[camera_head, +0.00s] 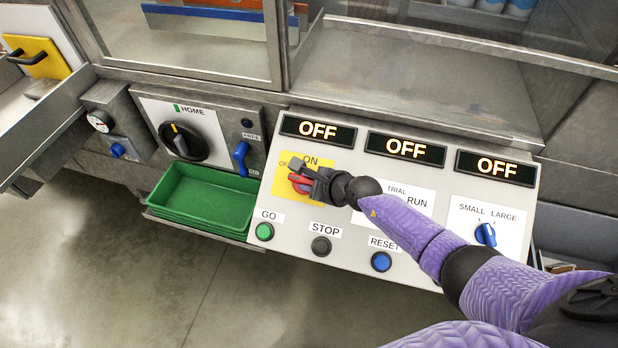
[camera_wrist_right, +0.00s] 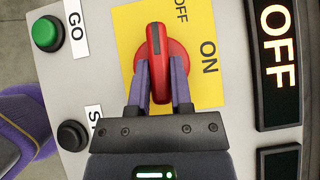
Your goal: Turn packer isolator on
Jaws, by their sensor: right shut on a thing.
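The packer isolator is a red rotary knob (camera_head: 302,185) on a yellow plate (camera_head: 325,187) on the sloped control panel. It also shows in the right wrist view (camera_wrist_right: 156,48), with its handle lying lengthwise towards the OFF side of the plate, and ON printed to the right there. My right gripper (camera_head: 306,178) is shut on the knob handle, one purple finger on each side, as the right wrist view (camera_wrist_right: 161,82) shows. The display above the plate (camera_head: 318,130) reads OFF. My left gripper is out of view.
Two more displays (camera_head: 405,148) read OFF. GO (camera_head: 264,231), STOP (camera_head: 320,246) and RESET (camera_head: 381,262) buttons sit below the plate. A SMALL/LARGE switch (camera_head: 486,234) is at right. Green trays (camera_head: 205,197) and a HOME dial (camera_head: 181,141) are left.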

